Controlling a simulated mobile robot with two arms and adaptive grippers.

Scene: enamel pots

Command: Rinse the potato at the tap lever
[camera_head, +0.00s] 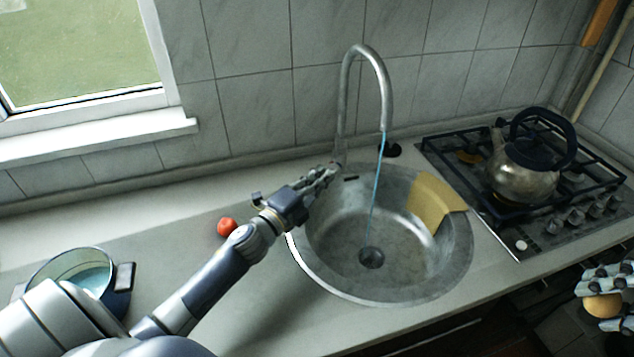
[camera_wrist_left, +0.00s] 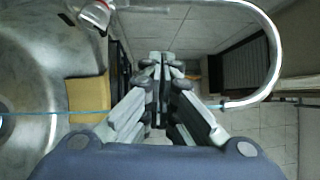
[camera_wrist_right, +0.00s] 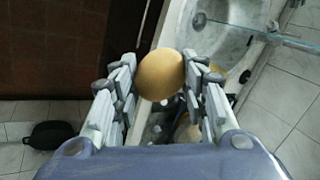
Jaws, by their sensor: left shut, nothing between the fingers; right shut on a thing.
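The potato (camera_head: 603,305) is round and tan, at the right edge of the head view. My right gripper (camera_head: 606,297) is shut on it, beyond the counter's front edge and away from the sink. The potato (camera_wrist_right: 160,74) sits between both fingers in the right wrist view. My left gripper (camera_head: 333,172) is shut and empty beside the base of the tap (camera_head: 345,110), at the sink's back left rim. Its closed fingertips (camera_wrist_left: 160,62) show in the left wrist view. I cannot clearly make out the lever. A thin blue water stream (camera_head: 376,185) runs from the spout.
The round metal sink (camera_head: 335,285) has a yellow-brown piece (camera_head: 432,200) at its right side. A kettle (camera_head: 522,170) stands on the gas hob (camera_head: 585,222) at right. A red tomato-like thing (camera_head: 227,227) and a glass-lidded pot (camera_head: 75,272) stand on the left counter.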

